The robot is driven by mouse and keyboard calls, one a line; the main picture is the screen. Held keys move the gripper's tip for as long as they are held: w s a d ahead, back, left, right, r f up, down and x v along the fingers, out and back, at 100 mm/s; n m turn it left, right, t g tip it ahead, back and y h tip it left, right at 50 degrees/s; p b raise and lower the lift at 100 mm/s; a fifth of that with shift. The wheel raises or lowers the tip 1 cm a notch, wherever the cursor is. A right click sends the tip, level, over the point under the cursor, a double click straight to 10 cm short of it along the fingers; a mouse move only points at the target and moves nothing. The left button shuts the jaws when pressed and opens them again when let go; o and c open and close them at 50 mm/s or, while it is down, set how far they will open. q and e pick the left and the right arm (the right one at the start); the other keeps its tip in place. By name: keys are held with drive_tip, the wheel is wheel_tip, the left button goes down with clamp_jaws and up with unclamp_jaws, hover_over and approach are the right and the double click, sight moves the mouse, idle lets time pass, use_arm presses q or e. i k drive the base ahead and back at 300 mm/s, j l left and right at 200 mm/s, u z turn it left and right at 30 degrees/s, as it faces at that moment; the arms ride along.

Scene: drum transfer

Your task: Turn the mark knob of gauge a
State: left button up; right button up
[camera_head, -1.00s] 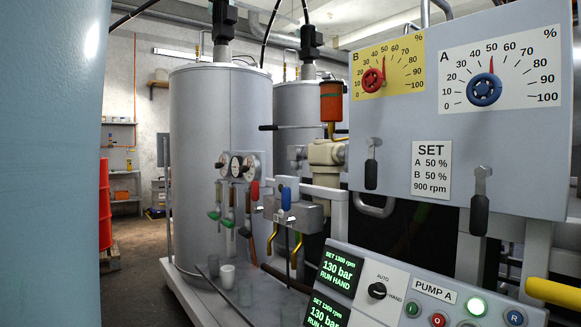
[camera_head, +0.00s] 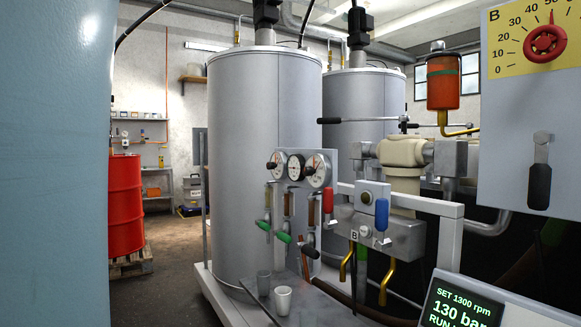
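Three small round gauges sit in a row on a grey panel in front of the big grey tank: a left gauge (camera_head: 277,164), a middle gauge (camera_head: 296,166) and a right gauge (camera_head: 318,170). I cannot read a letter on them or make out a mark knob. The right gauge looks largest and has a red mark on its face. The B dial (camera_head: 522,40) with its red knob (camera_head: 545,43) is cut off at the top right. The A dial is out of view. Neither of my grippers is in view.
Green-handled valves (camera_head: 283,236) hang below the gauges. A red lever (camera_head: 327,201) and a blue lever (camera_head: 381,214) are beside them. Two cups (camera_head: 283,299) stand on the grey shelf below. A red drum (camera_head: 125,206) stands on a pallet at left. Something pale blue blocks the left edge.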

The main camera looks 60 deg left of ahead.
sight(270, 166)
drive_tip(key=j+u, duration=0.15)
drive_tip(key=j, duration=0.65)
drive_tip(key=j+u, duration=0.15)
drive_tip(key=j, duration=0.65)
drive_tip(key=i+j+u, duration=0.1)
drive_tip(key=j, duration=0.7)
drive_tip(key=i, duration=0.05)
